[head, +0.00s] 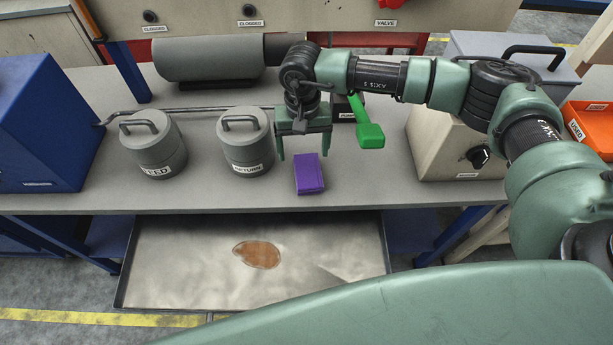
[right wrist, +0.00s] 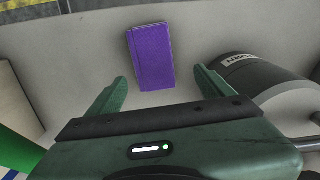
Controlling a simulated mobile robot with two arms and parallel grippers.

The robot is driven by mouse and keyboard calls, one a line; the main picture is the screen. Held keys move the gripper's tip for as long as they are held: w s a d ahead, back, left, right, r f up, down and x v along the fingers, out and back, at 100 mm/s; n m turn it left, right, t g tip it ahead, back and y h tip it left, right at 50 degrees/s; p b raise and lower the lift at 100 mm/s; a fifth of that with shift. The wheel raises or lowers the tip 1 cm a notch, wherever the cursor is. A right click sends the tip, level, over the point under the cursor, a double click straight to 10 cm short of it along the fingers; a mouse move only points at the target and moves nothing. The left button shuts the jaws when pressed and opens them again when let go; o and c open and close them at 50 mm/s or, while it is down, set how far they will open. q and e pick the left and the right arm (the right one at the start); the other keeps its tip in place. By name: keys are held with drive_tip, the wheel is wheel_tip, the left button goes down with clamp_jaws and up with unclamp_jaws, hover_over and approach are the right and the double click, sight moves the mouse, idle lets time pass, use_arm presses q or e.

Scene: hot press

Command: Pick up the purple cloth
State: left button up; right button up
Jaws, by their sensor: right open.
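The purple cloth (head: 309,174) is a folded rectangular block lying on the grey bench top, right of the RETURN canister. It also shows in the right wrist view (right wrist: 151,57), just beyond and between the two fingertips. My right gripper (head: 304,150) points down above the cloth's back end, with its fingers apart and nothing between them. In the right wrist view my right gripper (right wrist: 161,86) is open and apart from the cloth. My left gripper is not in view.
The RETURN canister (head: 246,143) stands close left of the cloth, with the FEED canister (head: 152,150) further left. A green-handled lever (head: 369,133) is close at the right. A beige box with a black knob (head: 452,150) stands further right. The bench's front edge is near the cloth.

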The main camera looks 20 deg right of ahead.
sight(306, 164)
drive_tip(key=f, duration=0.1)
drive_tip(key=f+p, duration=0.1)
drive_tip(key=f, duration=0.3)
drive_tip(key=shift+w+d+f+p, duration=0.2)
drive_tip(key=shift+w+d+p, duration=0.1)
drive_tip(key=shift+w+d, duration=0.1)
drive_tip(key=shift+f, duration=0.55)
drive_tip(key=c, duration=1.5)
